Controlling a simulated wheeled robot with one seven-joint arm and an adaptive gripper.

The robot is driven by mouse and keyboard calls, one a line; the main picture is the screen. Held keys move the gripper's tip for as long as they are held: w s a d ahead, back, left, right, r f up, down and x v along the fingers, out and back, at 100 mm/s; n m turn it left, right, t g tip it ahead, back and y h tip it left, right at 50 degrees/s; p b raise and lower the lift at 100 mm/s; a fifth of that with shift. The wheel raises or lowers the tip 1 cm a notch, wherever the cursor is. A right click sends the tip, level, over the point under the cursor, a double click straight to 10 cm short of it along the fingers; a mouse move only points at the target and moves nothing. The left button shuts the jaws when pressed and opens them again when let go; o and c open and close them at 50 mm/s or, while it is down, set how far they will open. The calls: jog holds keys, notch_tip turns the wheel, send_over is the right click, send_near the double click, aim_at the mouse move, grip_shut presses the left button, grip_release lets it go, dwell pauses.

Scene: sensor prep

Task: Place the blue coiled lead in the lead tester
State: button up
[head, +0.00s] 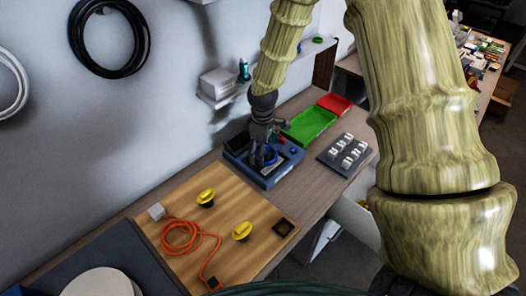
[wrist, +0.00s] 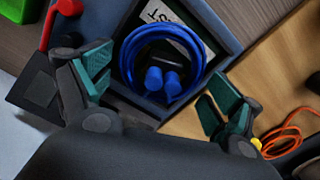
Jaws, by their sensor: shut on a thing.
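The blue coiled lead (wrist: 127,55) has two blue plugs and lies within the square recess of the lead tester (wrist: 222,30), over a partly covered label. In the head view the lead (head: 268,158) shows as a small blue patch under my gripper (head: 262,140), on the blue-grey tester (head: 270,181). Contact between pads and coil cannot be made out. Whether the lead rests on the recess floor is unclear.
A wooden board (head: 180,205) with yellow knobs (head: 206,197) and an orange cable (head: 181,237) lies nearer. A green tray (head: 310,124), a red tray (head: 335,103) and a dark block of white switches (head: 345,153) stand beyond. A small wall shelf (head: 220,97) is close to my arm.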

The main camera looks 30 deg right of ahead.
jog(key=shift+f, duration=0.65)
jog(key=shift+f, duration=0.1)
jog(key=o, duration=0.8)
jog(key=shift+c, duration=0.2)
jog(key=shift+r+b, duration=1.65)
jog(key=shift+r, duration=4.45)
